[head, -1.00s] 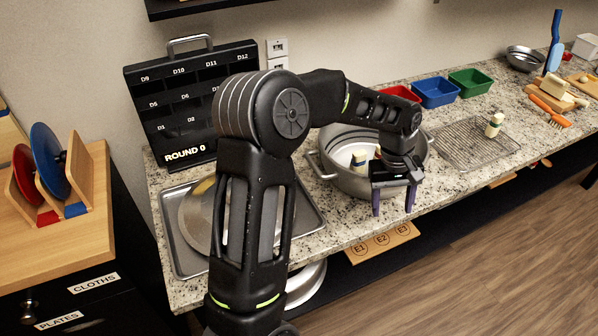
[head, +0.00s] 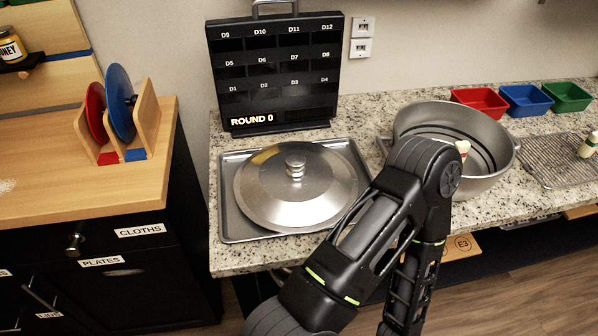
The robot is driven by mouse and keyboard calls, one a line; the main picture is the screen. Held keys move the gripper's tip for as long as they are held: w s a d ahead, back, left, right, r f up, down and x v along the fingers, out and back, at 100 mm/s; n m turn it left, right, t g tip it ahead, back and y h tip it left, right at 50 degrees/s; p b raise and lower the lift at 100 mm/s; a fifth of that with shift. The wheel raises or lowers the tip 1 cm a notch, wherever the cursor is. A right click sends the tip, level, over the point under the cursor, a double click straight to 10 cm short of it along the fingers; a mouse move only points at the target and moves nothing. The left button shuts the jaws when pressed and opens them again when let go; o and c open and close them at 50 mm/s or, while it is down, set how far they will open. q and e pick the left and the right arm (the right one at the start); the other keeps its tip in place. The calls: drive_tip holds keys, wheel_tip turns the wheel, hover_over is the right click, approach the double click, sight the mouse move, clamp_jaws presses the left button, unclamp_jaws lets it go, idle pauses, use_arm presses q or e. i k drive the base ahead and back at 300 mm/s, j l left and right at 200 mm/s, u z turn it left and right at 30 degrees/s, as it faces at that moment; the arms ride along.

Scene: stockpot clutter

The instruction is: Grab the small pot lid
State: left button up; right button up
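A large round metal lid (head: 320,203) with a knob lies on a metal tray (head: 232,225) on the counter. I cannot tell for certain which is the small pot lid. One black arm of mine rises from the bottom middle, bends in front of the pot, and runs down out of the picture. Neither gripper shows.
A big metal pot (head: 491,160) stands on the counter behind my arm, a pale-capped item partly visible in it. The wooden rack (head: 150,122) stands on a wooden cabinet top (head: 60,185) with free room. A black numbered board (head: 278,75) stands behind the tray.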

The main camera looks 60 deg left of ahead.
sight(293, 187)
drive_tip(key=j+u, duration=0.1)
drive_tip(key=u, duration=0.4)
drive_tip(key=j+u, duration=0.15)
drive_tip(key=u, duration=0.3)
drive_tip(key=j+u, duration=0.15)
drive_tip(key=u, duration=0.35)
drive_tip(key=j+u, duration=0.15)
drive_tip(key=u, duration=0.35)
drive_tip(key=k, duration=0.05)
